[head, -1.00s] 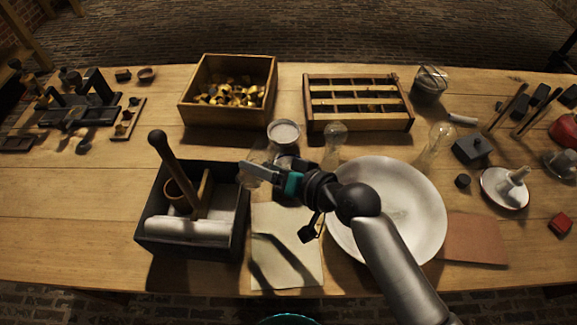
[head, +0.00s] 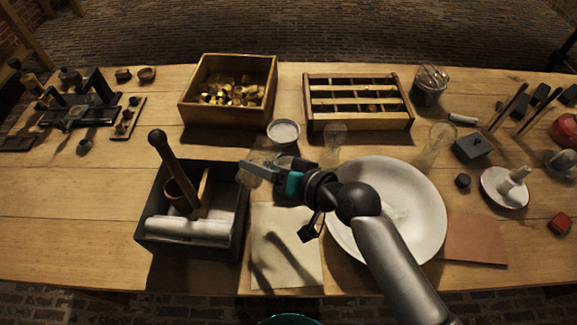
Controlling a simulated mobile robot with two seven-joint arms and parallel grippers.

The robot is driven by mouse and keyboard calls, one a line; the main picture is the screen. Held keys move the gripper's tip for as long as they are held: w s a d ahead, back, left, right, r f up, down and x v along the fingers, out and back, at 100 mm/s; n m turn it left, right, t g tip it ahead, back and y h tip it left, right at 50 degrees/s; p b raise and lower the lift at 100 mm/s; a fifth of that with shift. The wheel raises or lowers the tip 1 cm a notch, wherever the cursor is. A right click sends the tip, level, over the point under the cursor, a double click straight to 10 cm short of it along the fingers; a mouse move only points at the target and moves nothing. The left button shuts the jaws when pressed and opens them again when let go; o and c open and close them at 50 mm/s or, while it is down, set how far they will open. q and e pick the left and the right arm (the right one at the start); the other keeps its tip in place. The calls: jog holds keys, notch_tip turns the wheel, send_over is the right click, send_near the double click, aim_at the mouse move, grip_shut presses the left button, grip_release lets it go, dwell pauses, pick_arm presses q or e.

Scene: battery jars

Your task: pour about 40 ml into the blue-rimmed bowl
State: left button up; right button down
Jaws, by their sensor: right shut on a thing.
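My right gripper (head: 256,170) is shut on a small clear glass vessel (head: 249,179), which is mostly hidden by the fingers. It is held beside the right wall of the dark open box. The vessel's contents and exact tilt are too small to tell. A small round bowl (head: 283,129) with pale contents stands just behind the gripper; its rim looks greyish, and I cannot make out blue on it. No clearly blue-rimmed bowl can be made out. My left gripper is not in view.
The dark box (head: 193,251) holds a cup and a white roll. A large white dish (head: 425,205) lies under my right arm. Clear glass vessels (head: 335,140) stand behind it. A wooden box (head: 195,104) and a slotted rack (head: 360,124) stand at the back. Left front table is clear.

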dwell(0.4)
jog(key=p, duration=0.1)
jog(key=n+t+h+p, duration=0.1)
jog(key=p, duration=0.1)
jog(key=shift+s+a+r+n, duration=0.15)
jog(key=shift+a+r+n, duration=0.1)
jog(key=shift+n, duration=0.05)
jog(key=r+n+h+p, duration=0.1)
jog(key=p, duration=0.2)
jog(key=shift+a+r, duration=0.1)
jog(key=shift+s+a+f+n+t+h+p, duration=0.1)
jog(key=shift+f+n+t+h+p, duration=0.3)
jog(key=shift+n+t+p, duration=0.25)
jog(key=shift+r+n+t+h+p, duration=0.25)
jog(key=shift+n+t+h+p, duration=0.1)
jog(key=shift+n+p, duration=0.4)
